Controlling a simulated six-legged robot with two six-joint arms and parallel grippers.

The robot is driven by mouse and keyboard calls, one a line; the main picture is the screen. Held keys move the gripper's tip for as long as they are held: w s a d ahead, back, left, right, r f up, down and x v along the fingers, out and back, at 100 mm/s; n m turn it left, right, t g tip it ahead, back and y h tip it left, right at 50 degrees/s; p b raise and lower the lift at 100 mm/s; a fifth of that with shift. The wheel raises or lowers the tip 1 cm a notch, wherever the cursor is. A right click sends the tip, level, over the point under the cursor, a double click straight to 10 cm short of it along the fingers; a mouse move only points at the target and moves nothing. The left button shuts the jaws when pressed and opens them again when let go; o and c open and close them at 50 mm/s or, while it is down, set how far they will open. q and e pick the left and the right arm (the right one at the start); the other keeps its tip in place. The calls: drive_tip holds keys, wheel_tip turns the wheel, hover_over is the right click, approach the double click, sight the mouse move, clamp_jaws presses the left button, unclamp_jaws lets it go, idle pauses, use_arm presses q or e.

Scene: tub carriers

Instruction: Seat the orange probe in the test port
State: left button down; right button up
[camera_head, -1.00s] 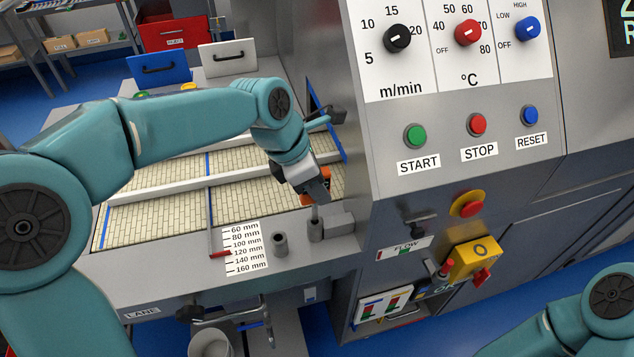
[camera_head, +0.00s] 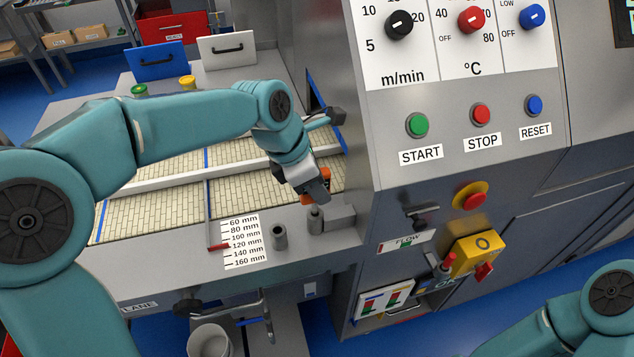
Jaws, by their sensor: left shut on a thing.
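My left gripper (camera_head: 316,190) is shut on the orange probe (camera_head: 325,175), of which only small orange parts show beside the fingers. The gripper points down just above a short grey upright socket (camera_head: 315,220) at the machine's side. A thin grey piece shows between the fingers and this socket; I cannot tell whether it is inside the socket. A second, open grey socket (camera_head: 279,237) stands to the left. No label shows which one is the test port. My right gripper is out of view; only part of that arm shows at bottom right.
A grey block (camera_head: 339,217) sits right beside the right socket, against the machine panel (camera_head: 450,150). A millimetre scale (camera_head: 243,242) and a red-tipped pointer (camera_head: 218,247) are to the left. The belt lanes (camera_head: 150,215) lie behind. A cup (camera_head: 209,340) is below.

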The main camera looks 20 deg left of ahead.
use_arm(q)
drive_tip(key=shift+f+b, duration=0.75)
drive_tip(key=shift+f, duration=0.45)
drive_tip(key=c, duration=0.8)
unclamp_jaws()
drive_tip(key=v, duration=1.6)
drive_tip(key=shift+r+p, duration=0.2)
drive_tip(key=shift+p, duration=0.25)
